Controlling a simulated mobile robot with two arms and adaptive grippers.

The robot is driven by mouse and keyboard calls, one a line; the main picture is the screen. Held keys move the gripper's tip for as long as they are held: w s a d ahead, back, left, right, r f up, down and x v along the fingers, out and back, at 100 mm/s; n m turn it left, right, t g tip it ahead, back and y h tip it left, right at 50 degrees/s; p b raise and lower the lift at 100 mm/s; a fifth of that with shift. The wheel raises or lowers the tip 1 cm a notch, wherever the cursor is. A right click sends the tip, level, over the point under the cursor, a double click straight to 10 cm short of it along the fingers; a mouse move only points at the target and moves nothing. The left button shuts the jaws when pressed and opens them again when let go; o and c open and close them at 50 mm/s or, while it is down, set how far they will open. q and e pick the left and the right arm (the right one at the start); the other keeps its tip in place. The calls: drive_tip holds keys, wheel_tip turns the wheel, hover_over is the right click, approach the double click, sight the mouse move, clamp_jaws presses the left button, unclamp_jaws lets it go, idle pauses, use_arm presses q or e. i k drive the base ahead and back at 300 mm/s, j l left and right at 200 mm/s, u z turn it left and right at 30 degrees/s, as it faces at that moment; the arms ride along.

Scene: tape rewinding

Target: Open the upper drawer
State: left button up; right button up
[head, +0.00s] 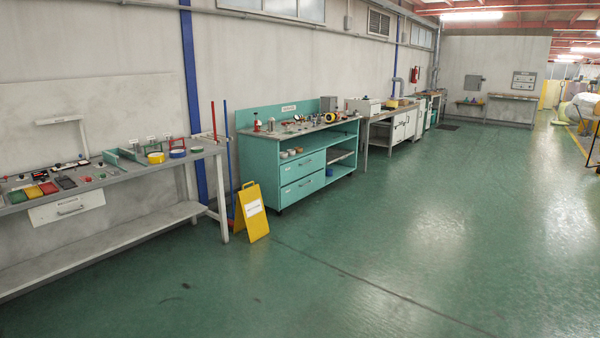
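A teal workbench cabinet (271,171) stands against the wall, left of the picture's middle. It has two teal drawers on its left side. The upper drawer (302,167) lies directly above the lower drawer (302,188), and both look shut, each with a handle on its front. Neither of my grippers shows in the head view, and the cabinet is some distance away across the floor.
A yellow floor sign (251,212) stands between the grey workbench (130,231) and the teal cabinet, near its left end. Tape rolls and tools lie on the grey bench. More benches line the wall farther back. The green floor (400,240) in front and right is clear.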

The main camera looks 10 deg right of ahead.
sight(290, 171)
drive_tip(key=i+l+z, duration=0.1)
drive_tip(key=i+z, duration=0.25)
drive_tip(key=i, duration=5)
drive_tip(key=l+z, duration=0.05)
drive_tip(key=l, duration=0.2)
